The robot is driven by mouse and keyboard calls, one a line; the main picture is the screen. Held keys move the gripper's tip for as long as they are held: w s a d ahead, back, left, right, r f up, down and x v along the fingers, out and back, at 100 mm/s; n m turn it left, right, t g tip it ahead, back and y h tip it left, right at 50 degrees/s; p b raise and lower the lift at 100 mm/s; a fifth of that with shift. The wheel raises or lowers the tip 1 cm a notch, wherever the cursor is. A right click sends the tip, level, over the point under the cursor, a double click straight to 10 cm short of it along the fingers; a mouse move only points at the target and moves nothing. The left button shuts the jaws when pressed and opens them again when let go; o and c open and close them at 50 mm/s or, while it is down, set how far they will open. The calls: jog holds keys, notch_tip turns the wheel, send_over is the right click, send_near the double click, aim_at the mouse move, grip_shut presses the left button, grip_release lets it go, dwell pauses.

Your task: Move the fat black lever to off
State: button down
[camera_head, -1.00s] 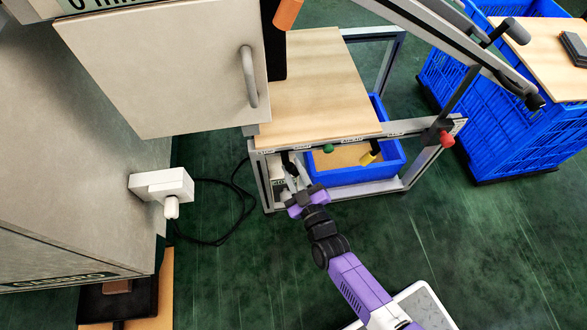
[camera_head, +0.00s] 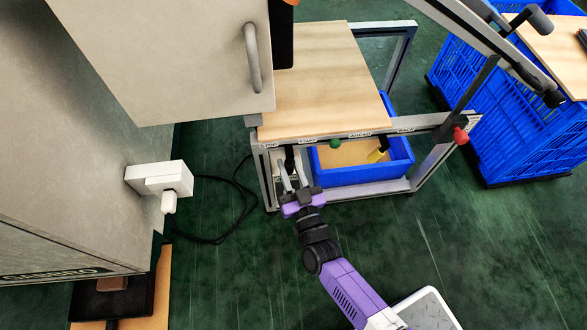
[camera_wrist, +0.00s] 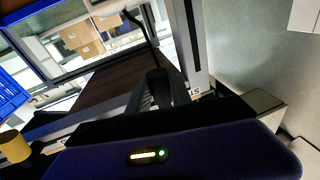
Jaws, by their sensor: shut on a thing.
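The fat black lever (camera_head: 289,155) hangs from the front rail of the wooden-topped bench, at its left end. My gripper (camera_head: 290,178) reaches up to it from below, its two light fingers on either side of the lever's lower part. The fingers are shut on the lever. In the wrist view the black lever (camera_wrist: 156,80) stands upright in the middle, close to the bench leg. The fingers hide part of it, and its label cannot be read clearly.
A green knob (camera_head: 335,143), a black lever with a yellow end (camera_head: 377,155) and a red knob (camera_head: 460,135) sit along the same rail. A blue crate (camera_head: 365,175) stands beneath. A grey cabinet (camera_head: 85,150) with a white box (camera_head: 160,178) is at left.

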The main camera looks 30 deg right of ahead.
jog(key=shift+w+a+r+m+h+b, duration=0.1)
jog(key=shift+a+m+h+b, duration=0.25)
jog(key=shift+m, duration=0.85)
jog(key=shift+w+a+r+m+h+b, duration=0.15)
jog(key=shift+a+m+b, duration=0.35)
jog(key=shift+m, duration=0.7)
jog(key=shift+t, duration=0.3)
jog(key=c, duration=1.2)
grip_release()
jog(key=shift+o, duration=0.2)
jog(key=p+v, duration=0.1)
jog(key=v, duration=0.7)
jog(key=shift+w, duration=0.1)
